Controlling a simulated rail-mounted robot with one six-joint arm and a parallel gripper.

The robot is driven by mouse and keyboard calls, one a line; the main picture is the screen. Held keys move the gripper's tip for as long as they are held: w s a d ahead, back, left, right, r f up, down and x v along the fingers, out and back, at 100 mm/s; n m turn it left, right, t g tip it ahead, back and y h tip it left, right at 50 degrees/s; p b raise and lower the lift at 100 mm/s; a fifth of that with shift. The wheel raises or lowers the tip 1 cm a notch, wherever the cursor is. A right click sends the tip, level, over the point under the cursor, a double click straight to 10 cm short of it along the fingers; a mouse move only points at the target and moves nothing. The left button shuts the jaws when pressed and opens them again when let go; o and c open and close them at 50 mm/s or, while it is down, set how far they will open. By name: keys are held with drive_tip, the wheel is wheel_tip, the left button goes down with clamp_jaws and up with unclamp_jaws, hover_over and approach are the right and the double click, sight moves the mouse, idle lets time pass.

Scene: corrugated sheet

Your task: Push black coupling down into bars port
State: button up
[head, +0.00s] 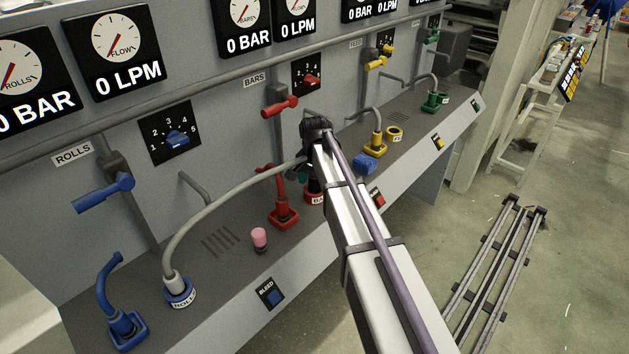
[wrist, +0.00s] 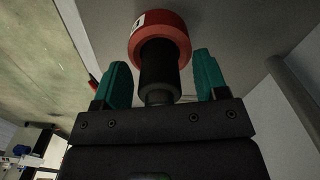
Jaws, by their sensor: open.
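The black coupling (wrist: 158,66) stands in line with the red bars port (wrist: 160,28) in the wrist view, its end at the red ring. I cannot tell how deep it sits. In the head view, the red port (head: 315,198) is on the sloped panel, with the dark coupling (head: 313,185) above it, partly hidden by my arm. My gripper (wrist: 160,62) is open, with one teal finger on each side of the coupling and visible gaps between. In the head view, my gripper (head: 302,174) is mostly hidden behind the wrist.
A grey hose (head: 213,203) arcs from the blue rolls port (head: 180,296) to near my gripper. A pink-topped knob (head: 259,238) and a blue piece (head: 365,162) are on the panel.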

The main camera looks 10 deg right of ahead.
wheel_tip(320, 180, up, 11)
drive_tip(key=p, duration=1)
drive_tip(key=shift+f, duration=0.3)
drive_tip(key=shift+s+n, duration=0.15)
drive_tip(key=shift+n, duration=0.35)
drive_tip(key=s+n, duration=0.7)
drive_tip(key=s, duration=1.9)
